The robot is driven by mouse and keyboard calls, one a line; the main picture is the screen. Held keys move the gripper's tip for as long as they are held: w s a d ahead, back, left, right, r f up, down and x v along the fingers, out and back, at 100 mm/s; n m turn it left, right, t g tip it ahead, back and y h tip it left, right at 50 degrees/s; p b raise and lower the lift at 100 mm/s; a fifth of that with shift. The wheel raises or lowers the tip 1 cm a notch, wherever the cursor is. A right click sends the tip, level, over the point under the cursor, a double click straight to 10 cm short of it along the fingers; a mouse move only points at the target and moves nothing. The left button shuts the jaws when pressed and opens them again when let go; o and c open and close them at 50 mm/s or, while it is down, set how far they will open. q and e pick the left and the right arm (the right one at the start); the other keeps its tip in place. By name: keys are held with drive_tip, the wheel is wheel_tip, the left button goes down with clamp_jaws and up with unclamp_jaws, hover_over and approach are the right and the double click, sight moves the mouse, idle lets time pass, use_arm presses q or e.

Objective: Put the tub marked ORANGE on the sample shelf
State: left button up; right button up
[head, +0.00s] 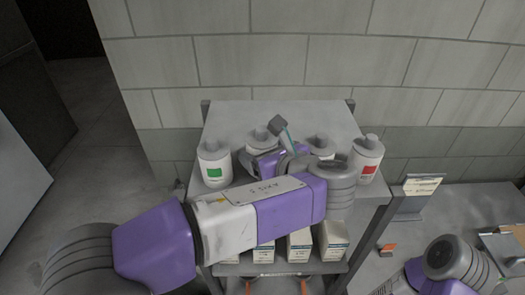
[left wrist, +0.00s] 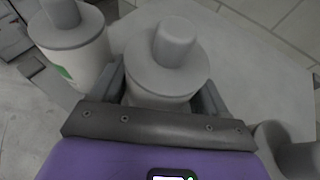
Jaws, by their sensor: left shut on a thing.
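My left gripper (head: 268,152) is shut on a white tub with a grey lid (left wrist: 160,92), seen between its fingers in the left wrist view. My right gripper is out of view.
White cartons (head: 300,247) stand on a lower level under the top shelf. A grey sign stand with a pale card (head: 422,186) and a small orange item (head: 387,249) are to the right. A block wall (head: 290,62) rises close behind. Bare floor lies at left.

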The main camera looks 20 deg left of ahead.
use_arm(q)
drive_tip(key=shift+f, duration=0.4)
drive_tip(key=o, duration=0.8)
drive_tip(key=shift+o, duration=0.2)
